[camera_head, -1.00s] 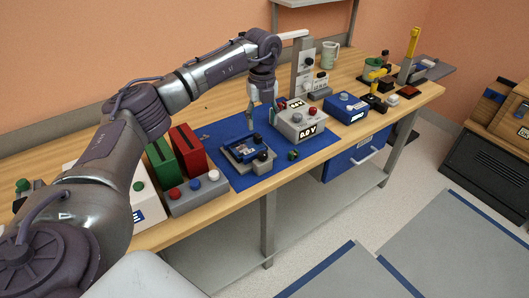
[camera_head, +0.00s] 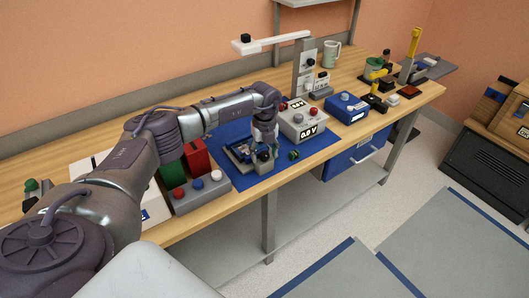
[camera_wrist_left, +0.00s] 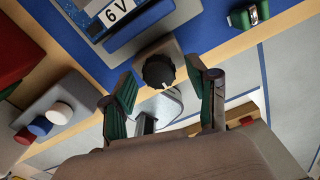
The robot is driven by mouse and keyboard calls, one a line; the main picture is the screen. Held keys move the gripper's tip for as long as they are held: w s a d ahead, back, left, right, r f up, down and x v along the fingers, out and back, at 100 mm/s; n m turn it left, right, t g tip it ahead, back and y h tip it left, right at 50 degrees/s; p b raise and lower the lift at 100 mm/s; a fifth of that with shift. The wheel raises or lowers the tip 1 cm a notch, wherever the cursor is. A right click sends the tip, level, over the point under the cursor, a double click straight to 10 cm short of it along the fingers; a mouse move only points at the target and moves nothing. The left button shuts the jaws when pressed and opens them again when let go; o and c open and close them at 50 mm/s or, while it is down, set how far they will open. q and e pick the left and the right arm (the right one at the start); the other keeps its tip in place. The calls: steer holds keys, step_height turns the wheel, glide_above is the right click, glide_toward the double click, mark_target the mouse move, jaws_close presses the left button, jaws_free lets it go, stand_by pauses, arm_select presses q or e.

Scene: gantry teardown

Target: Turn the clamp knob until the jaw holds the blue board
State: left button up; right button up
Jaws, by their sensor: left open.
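The clamp knob (camera_wrist_left: 158,72) is black and round with a white mark, on a grey block (camera_wrist_left: 176,50) at the front of the clamp. The blue board (camera_wrist_left: 147,28) lies beside that block, with a white "6 V" label near it. In the head view the blue board (camera_head: 238,152) is partly hidden behind my left gripper (camera_head: 264,158). That gripper is open and points down over the knob. In the left wrist view its green-padded fingers (camera_wrist_left: 160,84) show on either side of the knob, with gaps; contact is not visible. My right gripper is not in view.
The clamp sits on a blue mat (camera_head: 235,181). A small green part (camera_head: 294,155) lies right of the gripper. A grey meter reading 0.0 V (camera_head: 302,122) stands behind it. A grey button box (camera_head: 203,192) with red, blue and white buttons stands at left.

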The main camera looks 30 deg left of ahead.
arm_select(q)
jaws_close()
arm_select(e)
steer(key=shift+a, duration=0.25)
